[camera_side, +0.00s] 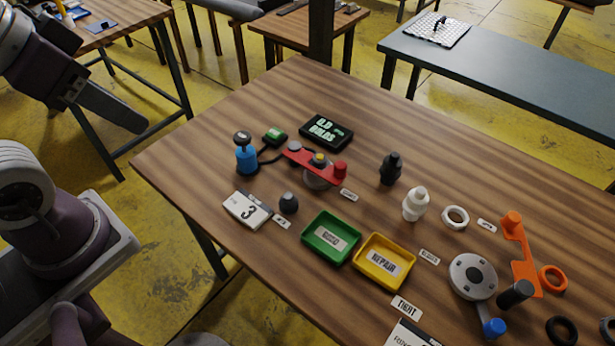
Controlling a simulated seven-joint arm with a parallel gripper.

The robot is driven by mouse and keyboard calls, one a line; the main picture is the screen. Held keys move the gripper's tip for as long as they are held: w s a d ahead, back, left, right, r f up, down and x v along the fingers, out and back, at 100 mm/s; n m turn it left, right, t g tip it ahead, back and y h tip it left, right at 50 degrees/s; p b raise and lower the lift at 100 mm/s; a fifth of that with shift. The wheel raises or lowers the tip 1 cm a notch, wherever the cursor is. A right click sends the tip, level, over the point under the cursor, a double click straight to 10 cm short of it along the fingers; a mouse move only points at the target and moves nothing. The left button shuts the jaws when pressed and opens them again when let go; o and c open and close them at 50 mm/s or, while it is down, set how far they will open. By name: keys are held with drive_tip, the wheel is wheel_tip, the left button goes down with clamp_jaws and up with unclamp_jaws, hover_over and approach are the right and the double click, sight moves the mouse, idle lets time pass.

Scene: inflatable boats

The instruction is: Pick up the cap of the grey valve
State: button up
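A grey round valve (472,276) lies flat at the right of the table, with an arm ending in a blue knob (494,328). A dark grey stepped valve piece (391,168) stands upright further back. A small dark grey domed piece (289,203) sits at the front left. A red bar (299,156) lies over a grey base (318,179). I cannot tell which of these is the grey valve or its cap. What looks like my gripper (118,112) is at the upper left, side-on, off the table and apart from everything. Its opening cannot be seen.
A green tray (313,254) and a yellow tray (362,274) lie at the front. A white valve piece (416,204), white ring (455,217), orange bracket (524,265), blue pump (246,158) and black display (326,131) surround them. The table's (220,120) back left is clear.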

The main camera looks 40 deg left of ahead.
drive_tip(key=o, duration=0.5)
drive_tip(key=shift+o, duration=0.2)
drive_tip(key=n+g, duration=0.6)
drive_tip(key=n, duration=1.2)
hover_over(288, 195)
drive_tip(key=f, duration=2.4)
drive_tip(key=shift+s+d+f, duration=0.15)
drive_tip(key=shift+d+f, duration=0.15)
drive_tip(key=shift+f, duration=0.05)
drive_tip(key=f, duration=0.7)
drive_tip(key=shift+a+f, duration=0.25)
drive_tip(key=shift+a, duration=0.05)
